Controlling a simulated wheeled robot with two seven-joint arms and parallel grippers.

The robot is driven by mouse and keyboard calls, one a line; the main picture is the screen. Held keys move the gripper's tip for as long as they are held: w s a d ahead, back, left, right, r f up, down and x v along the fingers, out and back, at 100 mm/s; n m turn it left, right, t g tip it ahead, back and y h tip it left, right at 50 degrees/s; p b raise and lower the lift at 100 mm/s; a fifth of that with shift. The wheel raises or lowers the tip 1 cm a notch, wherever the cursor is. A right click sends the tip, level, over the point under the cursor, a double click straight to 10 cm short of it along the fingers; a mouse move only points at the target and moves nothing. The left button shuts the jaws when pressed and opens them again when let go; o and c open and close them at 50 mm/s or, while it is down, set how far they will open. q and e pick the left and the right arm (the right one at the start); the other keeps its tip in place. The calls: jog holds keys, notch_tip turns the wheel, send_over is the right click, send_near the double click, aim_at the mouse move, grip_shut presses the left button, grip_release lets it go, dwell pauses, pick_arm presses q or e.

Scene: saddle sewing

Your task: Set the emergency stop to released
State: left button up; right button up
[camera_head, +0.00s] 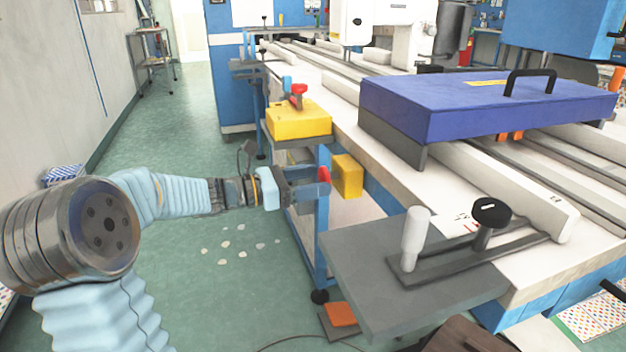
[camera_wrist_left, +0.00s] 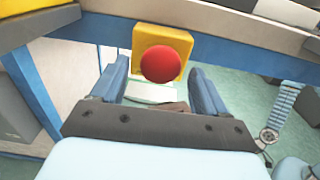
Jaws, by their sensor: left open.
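The emergency stop is a round red button (camera_head: 323,174) on a yellow box (camera_head: 347,177), fixed to the blue frame of the bench. In the left wrist view the red button (camera_wrist_left: 160,64) faces the camera, with its yellow box (camera_wrist_left: 186,40) behind it. My left gripper (camera_head: 308,186) is open in front of the button. In the left wrist view its two blue-grey fingers stand apart, one to each side below the button, and nothing is visible between them in their grip. I cannot tell whether a finger touches the button. My right gripper is not in view.
A larger yellow box (camera_head: 298,120) with a red knob and a blue part stands on a shelf just above. A grey plate (camera_head: 365,275) with a white handle and black knob juts out at the right. Green floor (camera_head: 210,200) is open at the left.

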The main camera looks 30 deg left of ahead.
pick_arm(q)
jog(key=shift+w+d, duration=0.2)
jog(key=shift+w, duration=0.05)
grip_shut()
jog(key=shift+s+a, duration=0.4)
jog(key=shift+s, duration=0.05)
grip_release()
jog(key=v, duration=1.4)
